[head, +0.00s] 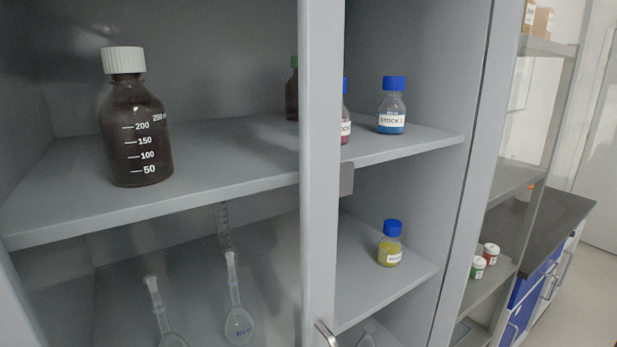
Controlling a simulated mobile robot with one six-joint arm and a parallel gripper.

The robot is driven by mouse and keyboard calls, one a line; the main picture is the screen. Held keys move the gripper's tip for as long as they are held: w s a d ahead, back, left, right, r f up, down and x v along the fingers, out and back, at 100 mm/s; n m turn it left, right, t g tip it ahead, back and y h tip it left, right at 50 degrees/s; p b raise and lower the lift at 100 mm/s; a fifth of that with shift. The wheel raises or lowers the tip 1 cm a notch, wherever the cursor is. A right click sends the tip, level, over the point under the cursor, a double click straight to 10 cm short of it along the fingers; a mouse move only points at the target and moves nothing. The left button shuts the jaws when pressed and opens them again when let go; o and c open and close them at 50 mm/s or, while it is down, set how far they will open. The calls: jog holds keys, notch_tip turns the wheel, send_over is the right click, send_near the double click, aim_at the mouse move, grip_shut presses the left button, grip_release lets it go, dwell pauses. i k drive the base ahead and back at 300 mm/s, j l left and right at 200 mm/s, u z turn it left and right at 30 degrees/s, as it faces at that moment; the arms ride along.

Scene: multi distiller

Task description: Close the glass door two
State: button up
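A grey cabinet fills most of the head view. A vertical grey frame (320,130) crosses its front from top to bottom, with a metal handle (325,334) low down at the picture's bottom edge. I cannot tell for certain whether this frame is the edge of glass door two or a fixed post. No glass pane stands out clearly, and the shelves on both sides of the frame are plainly visible. My gripper is not in view.
The upper shelf (230,175) holds a brown bottle (138,135) and a blue-capped bottle (391,108). A yellow bottle (390,245) and flasks (238,315) stand lower. At right are an open rack (517,178), a dark-topped bench (560,215) and clear floor (590,275).

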aim_at(533, 261)
jog(key=l+u, duration=0.2)
jog(key=l, duration=0.25)
jog(key=k+l+u, duration=0.1)
jog(key=l+u, duration=0.15)
jog(key=l, duration=0.2)
jog(key=k+l+u, duration=0.2)
jog(key=l, duration=0.25)
jog(key=l+u, duration=0.2)
jog(key=l, duration=0.25)
jog(key=k+l+u, duration=0.25)
jog(key=l, duration=0.15)
jog(key=k+l+u, duration=0.2)
jog(key=l, duration=0.2)
jog(key=k+l+u, duration=0.2)
jog(key=l, duration=0.15)
jog(key=l+u, duration=0.2)
jog(key=l, duration=0.3)
jog(key=k+l+u, duration=0.2)
jog(key=l, duration=0.25)
jog(key=l+u, duration=0.2)
jog(key=l, duration=0.3)
jog(key=l+u, duration=0.2)
jog(key=i+j, duration=0.05)
